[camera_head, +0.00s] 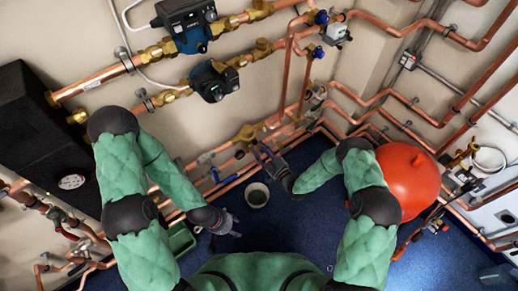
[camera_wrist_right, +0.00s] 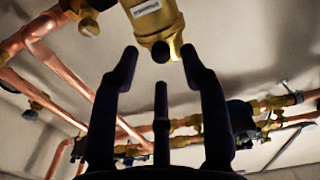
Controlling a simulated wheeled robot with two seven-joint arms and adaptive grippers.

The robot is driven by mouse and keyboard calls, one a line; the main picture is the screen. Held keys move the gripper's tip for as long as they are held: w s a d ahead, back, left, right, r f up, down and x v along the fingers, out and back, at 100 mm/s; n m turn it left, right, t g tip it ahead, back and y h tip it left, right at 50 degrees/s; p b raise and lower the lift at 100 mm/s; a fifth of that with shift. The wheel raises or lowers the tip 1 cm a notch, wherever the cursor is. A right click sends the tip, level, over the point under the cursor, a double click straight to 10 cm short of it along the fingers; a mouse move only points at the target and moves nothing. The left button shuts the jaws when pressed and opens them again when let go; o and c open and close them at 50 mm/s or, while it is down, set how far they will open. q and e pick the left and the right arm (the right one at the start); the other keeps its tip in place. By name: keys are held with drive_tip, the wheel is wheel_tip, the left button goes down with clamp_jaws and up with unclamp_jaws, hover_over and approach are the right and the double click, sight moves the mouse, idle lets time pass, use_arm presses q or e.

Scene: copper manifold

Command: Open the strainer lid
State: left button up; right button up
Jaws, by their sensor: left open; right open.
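The brass strainer (camera_wrist_right: 152,18) hangs at the top of the right wrist view, with a label on its body and a dark round end pointing down. I cannot make out whether its lid is open. In the head view, a brass fitting (camera_head: 246,133) sits on the low copper pipes by my right gripper. My right gripper (camera_head: 262,151) is open below and close to the strainer; its fingers (camera_wrist_right: 159,54) spread on both sides of the dark end, with no clear contact. My left gripper (camera_head: 234,225) is open and empty above the blue floor.
A pale bucket (camera_head: 257,195) stands on the blue floor (camera_head: 290,225) beneath the pipes. A green container (camera_head: 181,239) is by my left arm. A red tank (camera_head: 408,182) is beside my right arm. Copper pipes and dark pumps (camera_head: 213,80) line the wall.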

drive_tip(key=shift+x, duration=0.95)
clamp_jaws()
